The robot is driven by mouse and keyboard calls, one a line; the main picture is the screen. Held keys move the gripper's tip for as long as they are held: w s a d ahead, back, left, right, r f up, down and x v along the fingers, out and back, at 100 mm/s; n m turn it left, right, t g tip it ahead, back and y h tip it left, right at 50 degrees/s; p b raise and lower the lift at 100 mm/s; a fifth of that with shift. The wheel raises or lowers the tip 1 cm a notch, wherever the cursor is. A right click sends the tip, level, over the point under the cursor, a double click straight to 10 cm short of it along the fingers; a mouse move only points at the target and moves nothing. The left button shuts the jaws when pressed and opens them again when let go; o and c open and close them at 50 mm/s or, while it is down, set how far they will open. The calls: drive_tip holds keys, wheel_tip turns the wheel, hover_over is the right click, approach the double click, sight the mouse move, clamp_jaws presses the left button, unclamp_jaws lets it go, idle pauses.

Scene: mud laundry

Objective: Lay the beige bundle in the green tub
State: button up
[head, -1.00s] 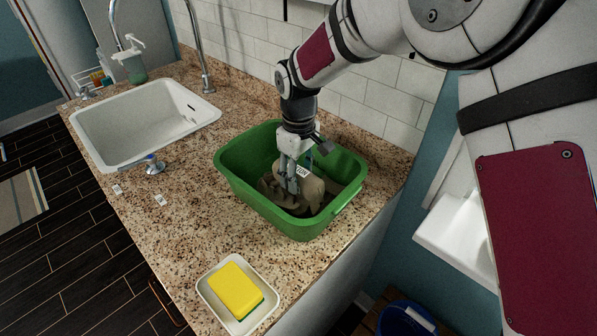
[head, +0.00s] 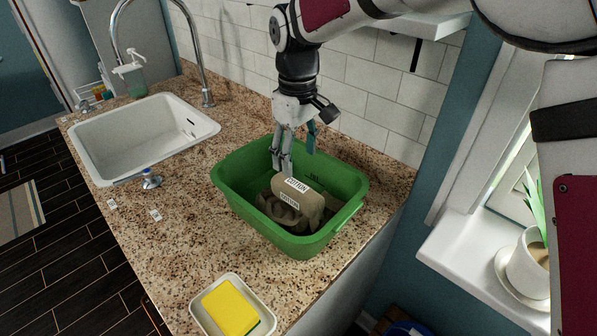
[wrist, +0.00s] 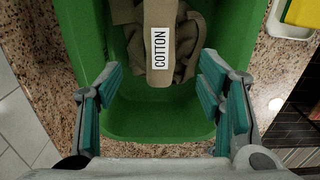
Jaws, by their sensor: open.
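The beige bundle (head: 297,202) lies inside the green tub (head: 228,180), with white labels reading COTTON on it. It appears to be more than one folded or rolled piece, resting low in the tub. In the wrist view the beige bundle (wrist: 160,65) lies ahead of the fingers, inside the green tub (wrist: 85,40). My gripper (head: 295,160) is above the back left part of the tub, apart from the bundle. In the wrist view my gripper (wrist: 163,98) is open, its teal finger pads wide apart with nothing between them.
A white sink (head: 145,125) with a tall faucet is to the left of the tub. A yellow sponge (head: 230,308) sits in a white dish (head: 262,308) at the counter's front. A tiled wall (head: 370,100) stands close behind the tub. A potted plant (head: 527,270) is at right.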

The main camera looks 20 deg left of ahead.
drive_tip(key=shift+r, duration=1.05)
drive_tip(key=s+d+r+m+t, duration=0.15)
drive_tip(key=d+r, duration=0.25)
drive_tip(key=d, duration=0.4)
drive_tip(key=s+d+r+m, duration=0.2)
drive_tip(key=d+r+m, duration=0.1)
drive_tip(key=d, duration=0.5)
drive_tip(key=s+d+r+m+t, duration=0.1)
drive_tip(key=d+r+m, duration=0.1)
drive_tip(key=d+r, duration=0.35)
drive_tip(key=s+d+f+m+t, duration=0.1)
drive_tip(key=s+d+f+m, duration=0.1)
drive_tip(key=s+d, duration=0.6)
drive_tip(key=s+d+f+m+t, duration=0.1)
drive_tip(key=s+d+f+m, duration=0.1)
drive_tip(key=s+d+m, duration=0.3)
drive_tip(key=shift+s+d+f, duration=0.25)
drive_tip(key=shift+s+d, duration=1.2)
drive_tip(key=shift+d, duration=0.75)
drive_tip(key=shift+m+t, duration=0.25)
